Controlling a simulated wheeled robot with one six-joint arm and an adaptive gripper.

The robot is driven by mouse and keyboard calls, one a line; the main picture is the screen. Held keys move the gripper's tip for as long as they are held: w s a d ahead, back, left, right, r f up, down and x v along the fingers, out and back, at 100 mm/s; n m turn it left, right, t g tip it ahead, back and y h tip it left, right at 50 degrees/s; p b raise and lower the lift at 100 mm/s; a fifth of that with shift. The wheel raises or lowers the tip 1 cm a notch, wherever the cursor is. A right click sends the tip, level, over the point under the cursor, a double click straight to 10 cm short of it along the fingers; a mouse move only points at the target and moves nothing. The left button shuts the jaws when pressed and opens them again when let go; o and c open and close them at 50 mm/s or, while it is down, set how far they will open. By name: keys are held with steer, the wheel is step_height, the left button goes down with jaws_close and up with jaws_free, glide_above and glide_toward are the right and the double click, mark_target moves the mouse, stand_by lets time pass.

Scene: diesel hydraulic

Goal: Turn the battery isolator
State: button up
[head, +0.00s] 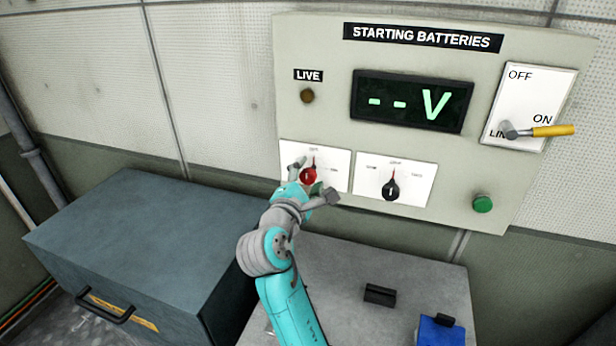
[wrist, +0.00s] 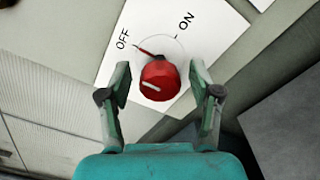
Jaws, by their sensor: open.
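The battery isolator is a red rotary knob (head: 308,177) on a white plate at the lower left of the panel. In the wrist view the red knob (wrist: 160,79) sits between my two fingers, with its pointer toward OFF and ON marked to the right. My gripper (head: 313,181) is at the knob and partly covers its plate in the head view. In the wrist view my gripper (wrist: 160,85) is open, with a gap between each finger and the knob. Whether the fingertips reach level with the knob's depth I cannot tell.
A black selector (head: 391,189) is just right of the knob. A yellow-handled lever (head: 552,131), a green button (head: 482,204) and a display (head: 411,101) reading "-- V" are on the panel. The LIVE lamp (head: 307,96) looks dark. A blue-grey box (head: 140,245) stands at the left.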

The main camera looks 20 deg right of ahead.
steer(key=c, duration=1.2)
steer(key=shift+o, duration=0.2)
steer(key=shift+m, duration=0.3)
steer(key=m, duration=0.4)
steer(key=shift+m, duration=0.3)
steer(key=m, duration=0.8)
steer(key=shift+m, duration=2.3)
steer(key=shift+f, duration=0.1)
